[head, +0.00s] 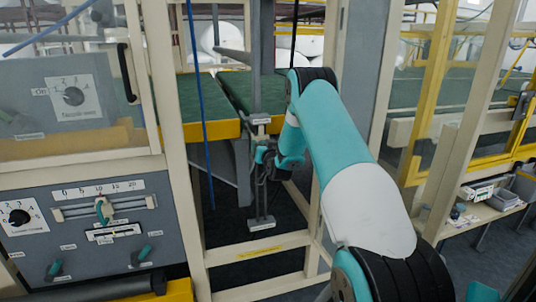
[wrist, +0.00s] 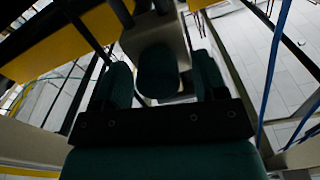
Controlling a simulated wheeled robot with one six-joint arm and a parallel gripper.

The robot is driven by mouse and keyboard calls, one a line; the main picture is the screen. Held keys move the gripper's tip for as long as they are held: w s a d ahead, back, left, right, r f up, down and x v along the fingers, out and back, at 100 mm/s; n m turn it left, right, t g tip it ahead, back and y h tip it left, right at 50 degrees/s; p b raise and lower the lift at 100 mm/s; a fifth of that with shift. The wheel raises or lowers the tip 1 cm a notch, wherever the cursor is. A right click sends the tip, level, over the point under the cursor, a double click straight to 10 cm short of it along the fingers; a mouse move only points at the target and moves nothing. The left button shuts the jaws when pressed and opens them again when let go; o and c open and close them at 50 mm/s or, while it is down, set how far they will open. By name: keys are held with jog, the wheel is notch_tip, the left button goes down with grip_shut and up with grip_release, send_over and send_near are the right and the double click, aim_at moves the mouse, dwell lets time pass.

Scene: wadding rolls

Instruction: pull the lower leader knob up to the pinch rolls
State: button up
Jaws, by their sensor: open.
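The lower leader knob (wrist: 157,75) looks like a dark green rounded knob in the wrist view, on a pale block. My gripper (wrist: 162,80) is open, with one finger on each side of the knob. Gaps show between the knob and both fingers, so it is not clasped. In the head view my gripper (head: 264,160) is at the upright grey guide (head: 262,190), between its upper and lower labels. The knob is too small or hidden to make out there. The pinch rolls cannot be clearly identified.
Green belts (head: 205,98) with yellow edges lie behind the guide. A beige frame post (head: 170,120) stands left of my gripper, with a blue cord (head: 200,110) hanging beside it. A control panel (head: 85,225) is at the left. Cream and yellow frames stand at the right.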

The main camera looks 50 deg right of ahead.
jog(key=b+v, duration=1.3)
jog(key=v, duration=0.4)
jog(key=shift+w+a, duration=0.1)
jog(key=shift+a, duration=0.1)
